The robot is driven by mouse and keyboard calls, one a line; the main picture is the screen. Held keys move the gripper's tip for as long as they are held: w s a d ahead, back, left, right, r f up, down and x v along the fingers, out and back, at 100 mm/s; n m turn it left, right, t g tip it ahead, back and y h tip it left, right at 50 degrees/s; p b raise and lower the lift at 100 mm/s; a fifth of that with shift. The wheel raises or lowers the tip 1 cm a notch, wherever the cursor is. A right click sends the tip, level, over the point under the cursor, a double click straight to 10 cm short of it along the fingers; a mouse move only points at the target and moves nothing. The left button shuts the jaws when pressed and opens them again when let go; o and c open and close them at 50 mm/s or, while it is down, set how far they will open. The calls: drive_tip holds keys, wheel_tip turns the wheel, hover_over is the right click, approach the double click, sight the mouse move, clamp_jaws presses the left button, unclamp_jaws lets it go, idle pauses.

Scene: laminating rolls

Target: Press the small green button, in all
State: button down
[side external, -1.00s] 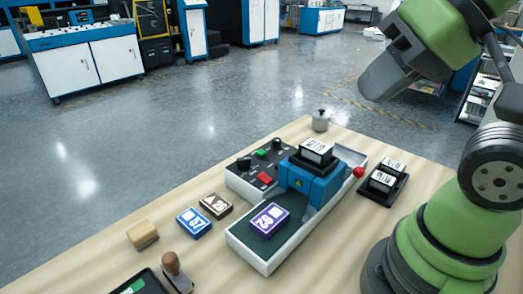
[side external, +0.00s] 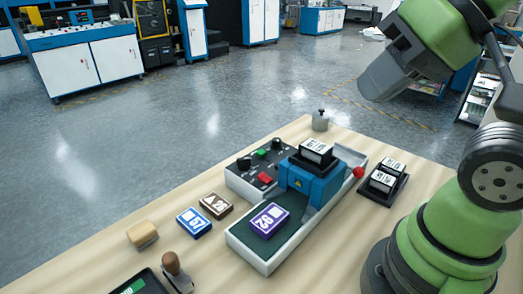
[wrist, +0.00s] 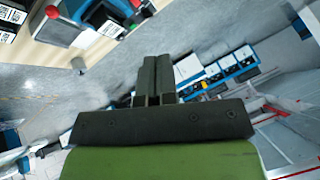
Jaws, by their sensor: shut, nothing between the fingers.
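The small green button (side external: 261,153) sits on the dark control panel (side external: 243,178) at the left side of the laminating machine. A larger red button (side external: 265,177) and dark knobs are on the same panel. The machine's blue press (side external: 312,187) straddles a long white bed, with a purple numbered block (side external: 269,221) lying on its front part. My gripper (side external: 370,92) is high above and behind the table's right side, well away from the green button. In the wrist view its fingers (wrist: 152,62) are together and empty. I cannot make out the green button in that view.
A red ball knob (side external: 358,172) stands at the machine's right, near a black tray (side external: 383,184) of blocks. A grey weight (side external: 320,121) stands at the table's back. Blue (side external: 194,222) and brown (side external: 216,205) blocks, a wooden block (side external: 142,234) and a stamp (side external: 176,271) lie left.

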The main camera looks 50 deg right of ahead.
idle(0.3)
drive_tip(key=n+t, duration=0.2)
drive_tip(key=n, duration=1.3)
hover_over(261, 153)
wheel_tip(261, 153, down, 13)
drive_tip(key=shift+f, duration=0.2)
drive_tip(key=shift+f, duration=4.3)
drive_tip(key=shift+f, duration=0.1)
